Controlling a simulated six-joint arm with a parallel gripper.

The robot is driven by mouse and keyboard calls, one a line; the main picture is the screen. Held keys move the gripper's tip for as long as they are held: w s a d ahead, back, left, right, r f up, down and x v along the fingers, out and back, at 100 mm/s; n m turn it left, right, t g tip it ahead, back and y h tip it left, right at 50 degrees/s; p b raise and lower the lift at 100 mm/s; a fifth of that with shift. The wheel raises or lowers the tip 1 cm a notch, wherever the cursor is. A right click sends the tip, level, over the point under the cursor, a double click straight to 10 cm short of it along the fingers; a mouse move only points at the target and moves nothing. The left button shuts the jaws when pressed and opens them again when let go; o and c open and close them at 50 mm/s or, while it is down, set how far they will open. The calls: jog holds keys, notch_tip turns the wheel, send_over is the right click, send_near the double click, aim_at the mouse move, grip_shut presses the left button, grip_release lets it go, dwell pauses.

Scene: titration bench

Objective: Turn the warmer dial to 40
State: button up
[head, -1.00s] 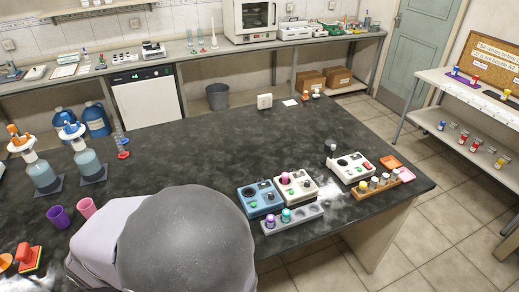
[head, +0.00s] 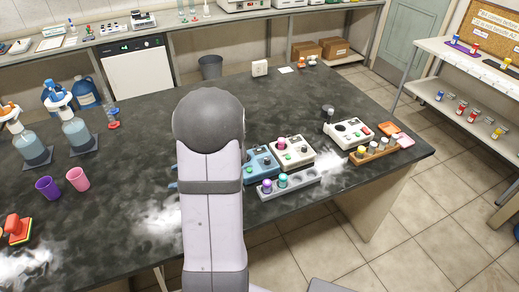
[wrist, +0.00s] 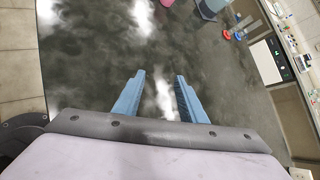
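Three small bench units with dials and buttons stand right of my arm in the head view: a blue unit (head: 258,172), a cream unit (head: 297,160) and a white unit (head: 347,138). I cannot tell which is the warmer, and dial settings are too small to read. My arm hides the blue unit's left part. My gripper (wrist: 160,97) shows two blue fingers, apart and empty, over dark bench top in the wrist view. In the head view my arm hides most of it; blue fingertips (head: 173,176) show left of the arm. No unit shows in the wrist view.
A grey rack (head: 297,187) with purple and teal-topped vials stands in front of the blue and cream units. A wooden rack (head: 372,156) fronts the white unit. Purple (head: 47,188) and pink (head: 78,179) cups stand left. The bench's middle back is clear.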

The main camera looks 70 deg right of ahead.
jog(key=s+d+f+m+h, duration=0.1)
jog(key=s+d+m+h, duration=0.1)
jog(key=s+d, duration=0.3)
jog(key=s+d+f+m+h+b, duration=0.1)
jog(key=s+d+m+h, duration=0.2)
jog(key=s+d+m, duration=0.2)
jog(key=s+d+m+h, duration=0.2)
jog(key=s+d+m, duration=0.2)
jog(key=d, duration=0.5)
jog(key=shift+s+d+f+h, duration=0.25)
jog(key=shift+s+f+h, duration=0.15)
jog(key=shift+s, duration=0.3)
jog(key=s+d+f+m+g+h+b, duration=0.1)
jog(key=s+d+m+g+h, duration=0.35)
jog(key=s, duration=0.65)
jog(key=m, duration=0.4)
send_near(305, 147)
jog(key=shift+w+d+f+g+h, duration=0.25)
jog(key=shift+w+d+g, duration=0.1)
jog(key=shift+d, duration=0.05)
jog(key=shift+p+x, duration=1.2)
jog(key=shift+x, duration=2.45)
jog(key=shift+w, duration=0.1)
grip_shut()
jog(key=shift+f+b, duration=0.1)
jog(key=shift+b, duration=0.2)
